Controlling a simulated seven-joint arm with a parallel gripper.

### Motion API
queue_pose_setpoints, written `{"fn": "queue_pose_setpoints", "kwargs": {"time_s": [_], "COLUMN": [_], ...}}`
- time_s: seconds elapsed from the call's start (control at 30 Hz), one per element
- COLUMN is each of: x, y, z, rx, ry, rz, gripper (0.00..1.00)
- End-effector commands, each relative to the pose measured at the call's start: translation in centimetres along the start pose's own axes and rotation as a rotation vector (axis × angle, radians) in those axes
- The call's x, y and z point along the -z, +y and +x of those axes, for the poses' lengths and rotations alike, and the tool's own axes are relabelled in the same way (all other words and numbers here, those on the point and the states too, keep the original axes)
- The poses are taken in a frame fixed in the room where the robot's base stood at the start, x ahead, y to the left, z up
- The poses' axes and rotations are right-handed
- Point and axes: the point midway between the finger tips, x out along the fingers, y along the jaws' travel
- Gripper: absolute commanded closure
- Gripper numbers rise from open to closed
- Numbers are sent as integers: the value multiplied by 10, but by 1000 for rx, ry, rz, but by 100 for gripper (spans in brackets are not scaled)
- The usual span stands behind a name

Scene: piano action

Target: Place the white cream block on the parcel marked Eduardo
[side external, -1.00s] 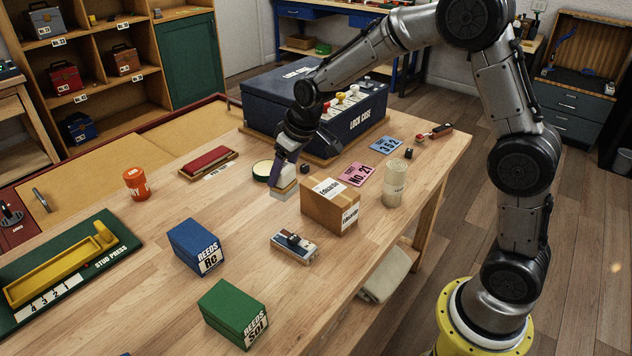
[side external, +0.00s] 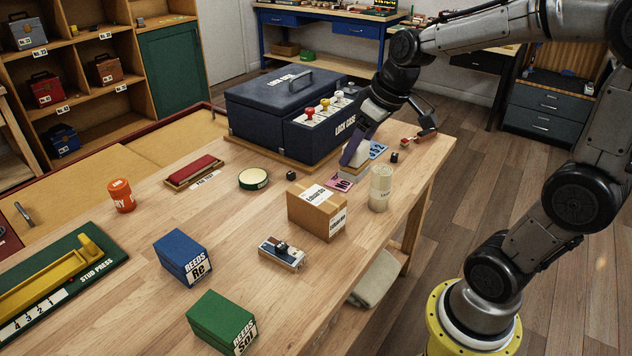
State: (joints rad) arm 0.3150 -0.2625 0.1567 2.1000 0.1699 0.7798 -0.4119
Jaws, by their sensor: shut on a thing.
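The parcel marked Eduardo (side external: 306,211) is a brown cardboard box with white labels on its top and side, standing on the wooden table. My gripper (side external: 354,158) is to the right of and behind the parcel, pointing down.
A cream cylinder (side external: 380,189) stands right of the parcel, close to the block. The dark blue lock case (side external: 262,118) stands behind. A small device (side external: 282,253) lies in front of the parcel. A round green-rimmed tin (side external: 253,180) is to the left.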

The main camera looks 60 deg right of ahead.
Motion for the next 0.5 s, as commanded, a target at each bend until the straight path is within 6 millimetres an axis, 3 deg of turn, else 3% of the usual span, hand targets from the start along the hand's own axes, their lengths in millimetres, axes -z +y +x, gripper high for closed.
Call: {"fn": "queue_pose_setpoints", "kwargs": {"time_s": [0.3,0.5], "x": [51,62], "y": [15,21], "z": [57,98], "rx": [2,2], "ry": [-4,-4], "rz": [-2,-1], "gripper": [95,95]}}
